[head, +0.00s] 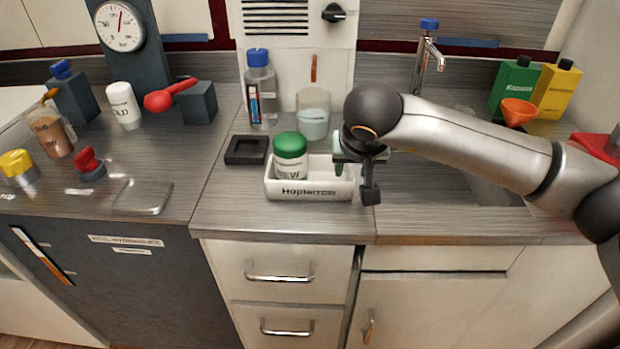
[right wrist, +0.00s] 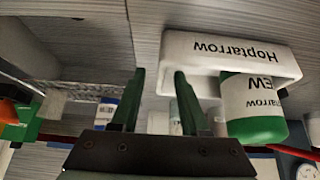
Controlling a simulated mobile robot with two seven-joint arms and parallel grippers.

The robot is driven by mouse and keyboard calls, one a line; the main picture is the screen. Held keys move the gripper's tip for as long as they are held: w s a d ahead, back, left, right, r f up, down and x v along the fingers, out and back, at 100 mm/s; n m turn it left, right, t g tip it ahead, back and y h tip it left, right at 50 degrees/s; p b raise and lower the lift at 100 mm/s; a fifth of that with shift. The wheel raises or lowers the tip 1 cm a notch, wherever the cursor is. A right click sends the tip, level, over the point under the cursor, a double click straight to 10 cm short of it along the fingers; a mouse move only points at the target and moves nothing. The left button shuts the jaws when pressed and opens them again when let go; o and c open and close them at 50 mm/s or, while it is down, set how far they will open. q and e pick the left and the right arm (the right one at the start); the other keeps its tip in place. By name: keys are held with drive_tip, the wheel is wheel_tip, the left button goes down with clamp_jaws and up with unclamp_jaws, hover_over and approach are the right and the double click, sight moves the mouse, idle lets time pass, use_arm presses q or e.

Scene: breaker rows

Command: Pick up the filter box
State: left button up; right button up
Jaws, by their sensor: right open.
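The filter box, a white open-topped box (head: 311,190) lettered "Hoptarrow", sits on the counter near its front edge. It also shows upside down in the right wrist view (right wrist: 235,48). A white filter with a green lid, marked "NEW" (head: 290,158), stands in its left part; it shows in the right wrist view too (right wrist: 253,105). My right gripper (head: 355,172) is open at the box's right end. In the right wrist view its two green fingers (right wrist: 159,76) lie to either side of that end wall; contact cannot be told. My left gripper is out of view.
A dark square holder (head: 246,150) is left of the box. A clear blue-capped bottle (head: 261,90) and a jar of pale green stuff (head: 313,114) stand behind. A sink and tap (head: 427,55) are at right. The counter left of the box's front is clear.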

drive_tip(key=shift+x, duration=0.85)
clamp_jaws()
drive_tip(key=shift+r, duration=0.15)
idle(0.6)
